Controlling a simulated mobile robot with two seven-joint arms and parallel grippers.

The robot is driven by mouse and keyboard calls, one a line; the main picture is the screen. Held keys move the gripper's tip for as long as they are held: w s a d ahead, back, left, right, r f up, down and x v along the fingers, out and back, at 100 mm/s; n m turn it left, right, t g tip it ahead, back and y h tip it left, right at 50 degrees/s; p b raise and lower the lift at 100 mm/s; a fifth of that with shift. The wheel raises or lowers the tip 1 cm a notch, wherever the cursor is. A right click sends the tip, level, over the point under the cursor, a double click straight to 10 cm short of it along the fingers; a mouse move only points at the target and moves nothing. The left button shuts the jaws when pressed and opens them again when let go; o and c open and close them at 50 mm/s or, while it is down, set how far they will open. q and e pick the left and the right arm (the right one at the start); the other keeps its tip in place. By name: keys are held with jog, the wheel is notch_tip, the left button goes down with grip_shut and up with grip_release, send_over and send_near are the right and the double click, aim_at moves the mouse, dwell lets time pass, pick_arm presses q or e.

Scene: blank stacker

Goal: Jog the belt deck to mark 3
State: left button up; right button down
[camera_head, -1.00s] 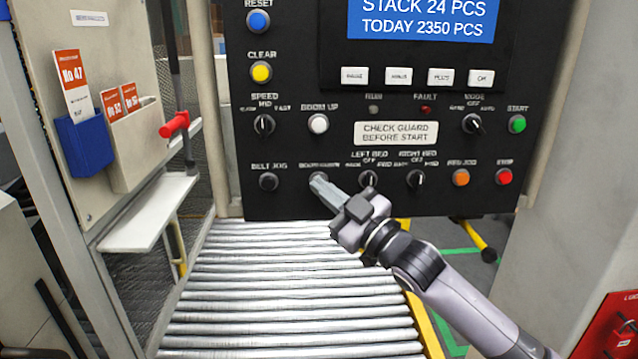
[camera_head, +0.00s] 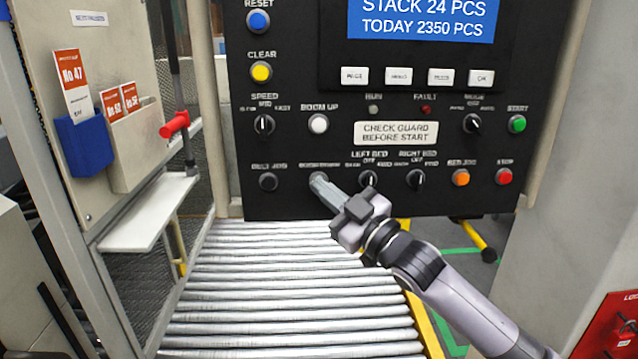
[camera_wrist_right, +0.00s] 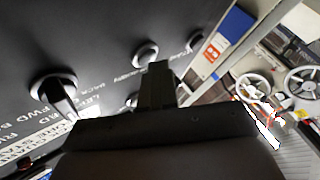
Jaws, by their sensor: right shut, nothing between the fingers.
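The black BELT JOG button (camera_head: 268,182) is at the lower left of the dark control panel (camera_head: 345,205). To its right is a button labelled what looks like BOOM DOWN (camera_head: 318,178), partly covered by my gripper tip. My right gripper (camera_head: 322,187) is shut and empty, its tip in front of that button; I cannot tell whether it touches. In the right wrist view the shut fingers (camera_wrist_right: 157,85) point at the panel, with round buttons beyond them and a selector knob (camera_wrist_right: 55,90) to the left. My left gripper is not in view. I cannot make out a belt deck or mark 3.
A roller bed (camera_head: 290,290) lies below the panel. LEFT BED (camera_head: 368,179) and RIGHT BED (camera_head: 415,179) selectors, an orange button (camera_head: 461,177) and a red STOP button (camera_head: 504,177) are right of the gripper. A red handle (camera_head: 174,125) stands at left.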

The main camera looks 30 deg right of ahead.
dwell(0.8)
jog(key=shift+s+a+p, duration=0.3)
jog(key=shift+s+a, duration=0.15)
jog(key=shift+s, duration=0.25)
jog(key=s+a, duration=0.1)
jog(key=s, duration=0.2)
jog(key=s+a+p, duration=0.1)
jog(key=shift+s+a, duration=0.15)
jog(key=shift+a, duration=0.15)
jog(key=shift+f, duration=0.15)
